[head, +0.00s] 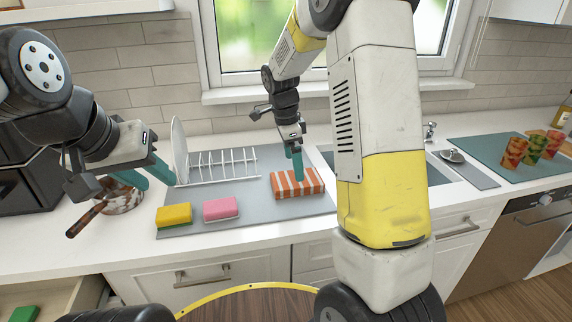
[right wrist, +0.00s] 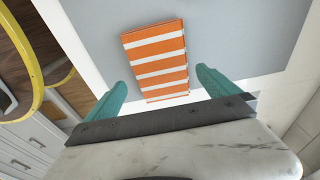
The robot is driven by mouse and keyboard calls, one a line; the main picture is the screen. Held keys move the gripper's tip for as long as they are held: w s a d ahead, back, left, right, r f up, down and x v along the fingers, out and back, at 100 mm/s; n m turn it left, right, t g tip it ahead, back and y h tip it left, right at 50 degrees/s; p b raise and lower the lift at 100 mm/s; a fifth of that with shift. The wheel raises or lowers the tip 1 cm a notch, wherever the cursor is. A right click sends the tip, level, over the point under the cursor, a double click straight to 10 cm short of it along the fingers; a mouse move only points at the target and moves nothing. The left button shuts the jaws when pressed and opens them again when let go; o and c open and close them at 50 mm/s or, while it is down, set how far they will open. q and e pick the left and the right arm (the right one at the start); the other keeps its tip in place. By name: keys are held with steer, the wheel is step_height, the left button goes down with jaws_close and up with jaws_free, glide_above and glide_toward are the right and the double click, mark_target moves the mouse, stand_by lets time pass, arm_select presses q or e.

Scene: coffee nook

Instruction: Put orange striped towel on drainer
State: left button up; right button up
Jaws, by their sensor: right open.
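The orange and white striped towel (head: 298,184) lies folded on the right part of the grey drainer mat (head: 250,222), beside the white wire rack (head: 222,165). My right gripper (head: 297,178) is open and points down just above the towel's far side. In the right wrist view the towel (right wrist: 155,58) lies beyond and between the two teal fingertips (right wrist: 158,82), with nothing gripped. My left gripper (head: 160,184) is open and empty, in front of the rack's left end.
A white plate (head: 180,150) stands in the rack's left end. A yellow sponge (head: 174,215) and a pink sponge (head: 220,208) lie along the mat's front. A pot (head: 120,198) is below my left gripper. Patterned cups (head: 534,146) stand at the right, past the sink.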

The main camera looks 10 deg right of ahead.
mark_target(290, 179)
step_height(290, 179, up, 7)
steer(key=a, duration=0.1)
steer(key=s+d+r+n+t+y, duration=0.1)
steer(key=s+r+n+t+y, duration=0.15)
steer(key=s+r+n, duration=0.7)
steer(key=s+a+f+n+t+y, duration=0.1)
steer(key=s+n+t, duration=0.2)
steer(key=s+n, duration=0.5)
steer(key=s, duration=0.6)
steer(key=shift+s+f+n+t, duration=0.35)
steer(key=shift+s, duration=0.05)
steer(key=shift+a+y, duration=0.1)
steer(key=shift+y, duration=0.15)
